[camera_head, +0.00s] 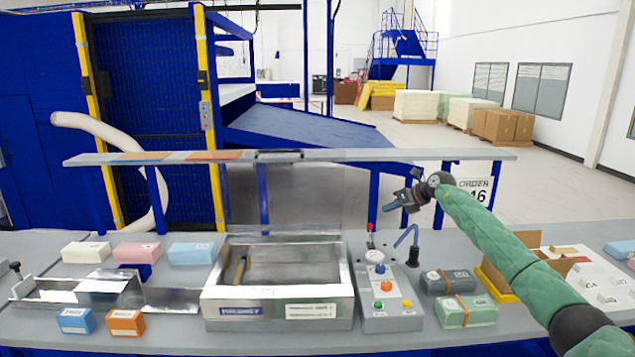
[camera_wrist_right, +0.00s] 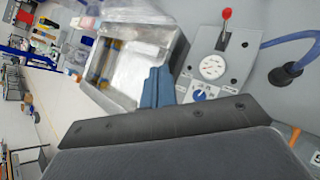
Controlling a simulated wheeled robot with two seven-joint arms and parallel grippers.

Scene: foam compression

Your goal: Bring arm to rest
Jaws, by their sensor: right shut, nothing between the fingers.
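My right arm, in a green padded sleeve, reaches in from the lower right of the head view. Its gripper (camera_head: 393,205) is raised above the workbench, in front of the shelf's right part, and points left. The fingers are shut with nothing between them. In the right wrist view the blue-grey fingers (camera_wrist_right: 158,88) lie together, with the metal tray and the control box behind them. The gripper touches nothing that I can see. My left gripper is in neither view.
An open metal tray (camera_head: 222,302) stands mid-bench, beside a control box (camera_head: 383,322) with buttons and a red-tipped lever. Strapped foam blocks (camera_head: 466,312) and an open carton (camera_head: 512,284) lie to the right. Coloured blocks (camera_head: 138,253) lie left. A narrow shelf (camera_head: 340,156) spans behind.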

